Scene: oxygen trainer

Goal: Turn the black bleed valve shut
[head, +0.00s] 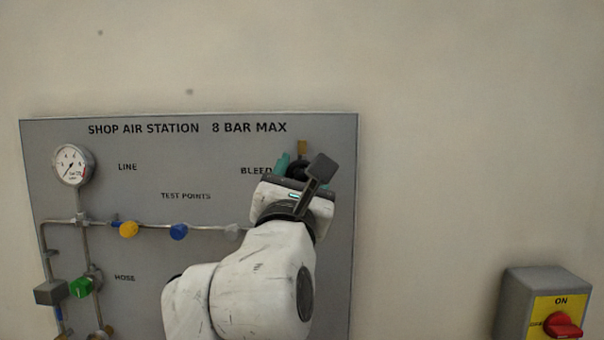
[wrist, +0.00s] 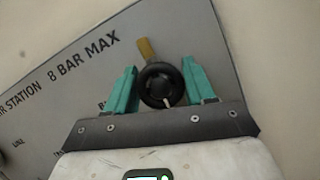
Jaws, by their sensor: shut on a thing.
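The black bleed valve (wrist: 161,84) is a round black knob with a small white mark near its lower edge in the wrist view. A brass stub (wrist: 147,49) sticks out above it. My gripper (wrist: 160,80) has one teal finger on each side of the knob and is shut on it. In the head view the valve (head: 297,170) shows only in part, beside the BLEED label at the panel's upper right. My gripper (head: 292,168) and wrist hide most of it there.
The grey panel (head: 200,260) carries a gauge (head: 73,165), yellow (head: 129,229) and blue (head: 178,232) caps on a pipe, and a green knob (head: 81,287). A switch box (head: 520,300) with a red knob is on the wall at right. Bare wall lies between.

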